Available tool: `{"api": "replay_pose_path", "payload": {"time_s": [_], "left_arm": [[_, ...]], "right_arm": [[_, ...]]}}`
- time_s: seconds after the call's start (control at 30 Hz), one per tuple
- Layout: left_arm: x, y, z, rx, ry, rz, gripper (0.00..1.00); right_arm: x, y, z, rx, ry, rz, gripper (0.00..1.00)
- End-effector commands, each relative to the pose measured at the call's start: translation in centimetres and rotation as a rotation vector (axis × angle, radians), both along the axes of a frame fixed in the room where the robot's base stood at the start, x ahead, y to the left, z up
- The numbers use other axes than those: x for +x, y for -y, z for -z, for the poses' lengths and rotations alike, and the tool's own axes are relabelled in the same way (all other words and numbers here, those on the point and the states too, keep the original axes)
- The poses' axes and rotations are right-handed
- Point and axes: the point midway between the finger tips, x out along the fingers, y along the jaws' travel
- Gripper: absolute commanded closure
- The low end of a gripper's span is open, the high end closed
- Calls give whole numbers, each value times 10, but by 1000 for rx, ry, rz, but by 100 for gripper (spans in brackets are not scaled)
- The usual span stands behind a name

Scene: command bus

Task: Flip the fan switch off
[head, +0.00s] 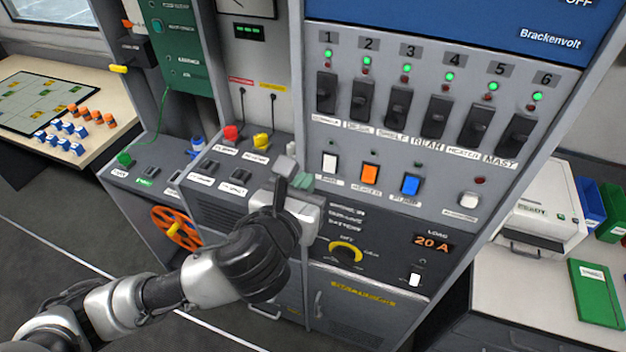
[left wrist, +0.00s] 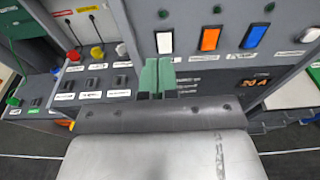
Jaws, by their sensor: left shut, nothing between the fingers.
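A row of three rocker switches sits on the grey panel: a white one (head: 330,163), an orange one (head: 369,173) and a blue one (head: 410,185). Their small labels are hard to read, so I cannot tell for sure which is the fan switch. My left gripper (head: 303,181) is shut and empty, its green fingertips just left of and below the white rocker. In the left wrist view, the closed fingertips (left wrist: 157,70) point up toward the white rocker (left wrist: 164,42); I cannot tell whether they touch it. My right gripper is not in view.
Several black breaker switches (head: 399,107) with green lights stand above the rockers. Red (head: 231,133) and yellow (head: 262,141) plugs sit to the left. A yellow-ringed knob (head: 346,251) and a load display (head: 432,243) are below. An orange handwheel (head: 176,229) is at the lower left.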

Motion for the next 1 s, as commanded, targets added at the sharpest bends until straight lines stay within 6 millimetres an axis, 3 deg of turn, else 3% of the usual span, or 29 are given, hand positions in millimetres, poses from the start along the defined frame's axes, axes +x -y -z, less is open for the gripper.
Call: {"api": "replay_pose_path", "payload": {"time_s": [0.13, 0.33, 0.5, 0.87, 1.0], "left_arm": [[-21, -6, -9, -3, -1, 4, 100], [-33, -10, -16, 0, -1, 2, 100], [-34, -11, -16, 0, -2, 1, 100], [-34, -11, -16, -1, -1, 1, 100], [-22, -10, -2, -48, -44, -26, 100]], "right_arm": [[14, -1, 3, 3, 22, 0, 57], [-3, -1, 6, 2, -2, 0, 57], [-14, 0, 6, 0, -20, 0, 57], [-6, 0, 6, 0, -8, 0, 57], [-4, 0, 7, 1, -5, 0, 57]]}}
